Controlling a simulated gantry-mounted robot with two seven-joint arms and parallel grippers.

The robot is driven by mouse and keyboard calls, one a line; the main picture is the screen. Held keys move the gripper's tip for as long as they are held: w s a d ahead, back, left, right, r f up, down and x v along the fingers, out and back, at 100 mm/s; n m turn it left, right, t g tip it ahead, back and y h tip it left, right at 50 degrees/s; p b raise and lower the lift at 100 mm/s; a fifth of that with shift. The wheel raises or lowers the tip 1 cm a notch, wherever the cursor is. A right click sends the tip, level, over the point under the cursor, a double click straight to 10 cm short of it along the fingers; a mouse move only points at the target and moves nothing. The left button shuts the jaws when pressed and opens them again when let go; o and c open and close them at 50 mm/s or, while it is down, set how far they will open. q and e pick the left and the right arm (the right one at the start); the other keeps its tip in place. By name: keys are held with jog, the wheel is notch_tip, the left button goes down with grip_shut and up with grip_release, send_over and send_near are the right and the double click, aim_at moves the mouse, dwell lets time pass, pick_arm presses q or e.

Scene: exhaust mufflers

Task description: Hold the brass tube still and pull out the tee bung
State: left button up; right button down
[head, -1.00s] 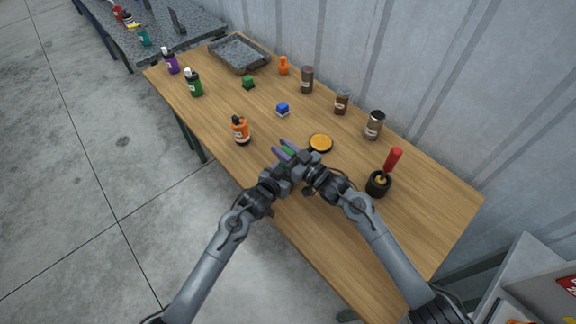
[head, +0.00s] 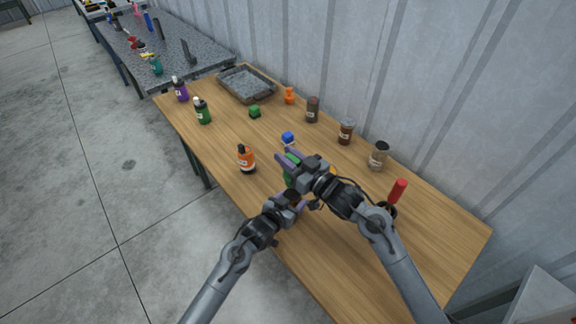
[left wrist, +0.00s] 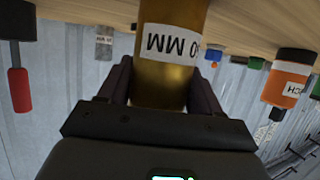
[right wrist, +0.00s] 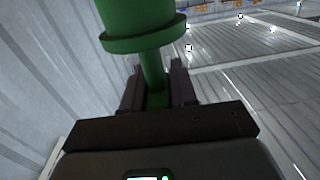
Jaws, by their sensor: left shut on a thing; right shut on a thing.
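The brass tube (left wrist: 168,75) with a white printed label shows large in the left wrist view, between the fingers of my left gripper (left wrist: 163,95). My left gripper (head: 300,208) is shut on it over the table's front part; the arm hides the tube in the head view. The green tee bung (right wrist: 142,30) shows in the right wrist view, with a wide body, a flange and a narrower stem. My right gripper (right wrist: 158,88) is shut on the stem. The bung's far end is out of frame.
An orange bottle (head: 246,160) stands left of the grippers. A blue block (head: 288,138) is just behind them. Brown jars (head: 345,132) line the back, and a red handle (head: 398,190) rises at the right. A grey tray (head: 247,86) sits at the far end.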

jog(key=shift+r, duration=0.35)
pick_arm(q)
jog(key=o, duration=1.2)
